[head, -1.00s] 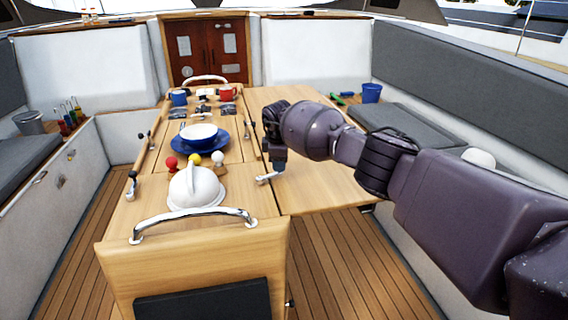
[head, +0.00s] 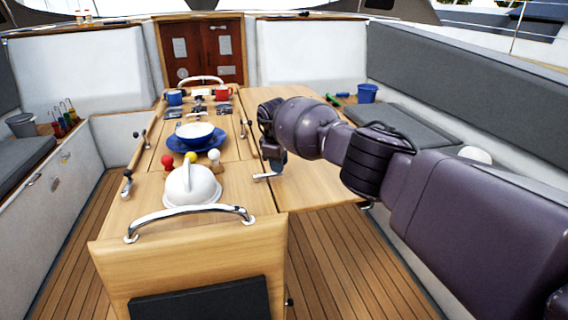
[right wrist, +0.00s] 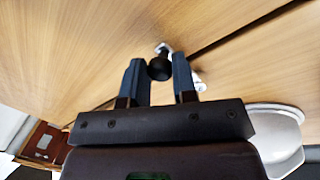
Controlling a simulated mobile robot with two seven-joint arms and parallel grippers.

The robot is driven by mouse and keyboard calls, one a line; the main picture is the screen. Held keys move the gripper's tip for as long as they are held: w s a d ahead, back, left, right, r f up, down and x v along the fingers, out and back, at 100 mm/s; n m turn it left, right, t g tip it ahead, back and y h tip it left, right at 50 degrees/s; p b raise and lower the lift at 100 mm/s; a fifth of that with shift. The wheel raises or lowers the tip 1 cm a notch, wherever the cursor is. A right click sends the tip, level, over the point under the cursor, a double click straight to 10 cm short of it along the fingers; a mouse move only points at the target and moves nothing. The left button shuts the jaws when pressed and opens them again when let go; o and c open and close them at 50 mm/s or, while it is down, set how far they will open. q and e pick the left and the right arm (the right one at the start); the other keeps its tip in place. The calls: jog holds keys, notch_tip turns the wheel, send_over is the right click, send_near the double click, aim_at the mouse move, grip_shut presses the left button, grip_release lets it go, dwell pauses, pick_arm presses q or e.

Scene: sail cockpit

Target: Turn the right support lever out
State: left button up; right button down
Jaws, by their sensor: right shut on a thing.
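The right support lever (head: 266,176) is a small silver arm on the right side of the table, near the seam with the right leaf. Its black knob (right wrist: 159,70) shows between the fingers in the right wrist view, with the silver arm beyond it. My right gripper (head: 275,160) is shut on this knob, low over the right leaf (head: 315,185); it also shows in the right wrist view (right wrist: 158,62). In the head view the knob is hidden by the gripper. My left gripper is not in view.
A chrome rail (head: 190,218) crosses the near end. Another black-knobbed lever (head: 242,130) is farther back.

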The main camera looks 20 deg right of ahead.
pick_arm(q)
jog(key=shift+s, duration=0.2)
pick_arm(e)
jog(key=c, duration=0.9)
grip_release()
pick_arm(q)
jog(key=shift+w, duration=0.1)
pick_arm(e)
jog(key=shift+r, duration=0.45)
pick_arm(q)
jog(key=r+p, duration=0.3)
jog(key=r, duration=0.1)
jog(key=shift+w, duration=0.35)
pick_arm(e)
jog(key=r, duration=0.3)
jog(key=s+r, duration=0.1)
jog(key=r, duration=0.2)
jog(key=a+r, duration=0.1)
jog(key=r, duration=0.2)
jog(key=shift+s+a+r, duration=0.1)
jog(key=shift+s+r, duration=0.25)
jog(key=shift+s, duration=0.05)
